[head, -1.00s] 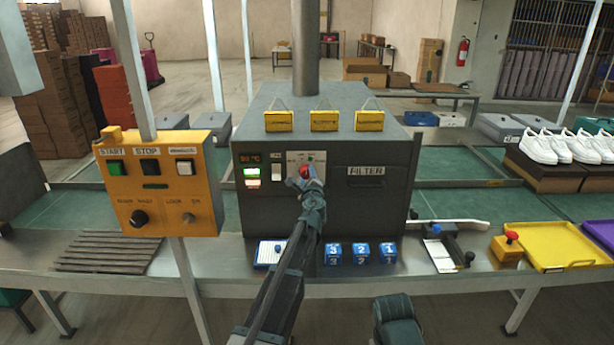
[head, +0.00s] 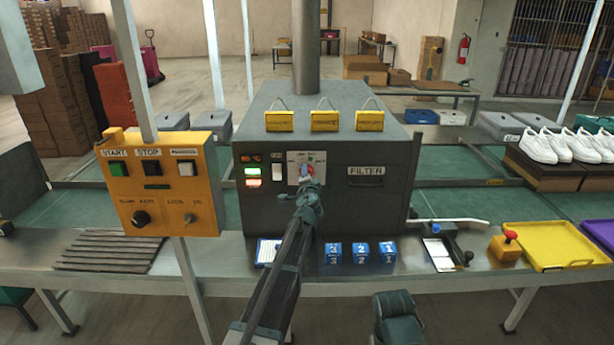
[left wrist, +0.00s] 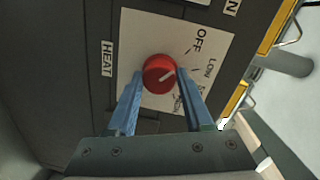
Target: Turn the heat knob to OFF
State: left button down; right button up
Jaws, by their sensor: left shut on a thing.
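The red heat knob (left wrist: 158,73) sits on a white dial plate (left wrist: 132,48) marked OFF, LOW and further settings, beside a HEAT label. My left gripper (left wrist: 159,80) is shut on the knob, one blue finger on each side. In the head view my left gripper (head: 306,180) reaches the front of the dark heater box (head: 270,210) and mostly hides the knob.
A yellow control box (head: 165,208) with START and STOP buttons stands left of the heater. Blue numbered blocks (head: 360,252) lie on the metal table in front. A FILTER drawer (head: 366,182) is right of the dial. Yellow tags (head: 324,121) are on the heater's top.

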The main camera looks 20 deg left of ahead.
pick_arm(q)
jog(key=shift+n, duration=0.8)
jog(key=shift+c, duration=1.4)
grip_release()
jog(key=shift+a, duration=0.1)
jog(key=shift+s, duration=0.1)
jog(key=p+v, duration=0.1)
jog(key=v, duration=1.2)
jog(key=shift+s, duration=0.35)
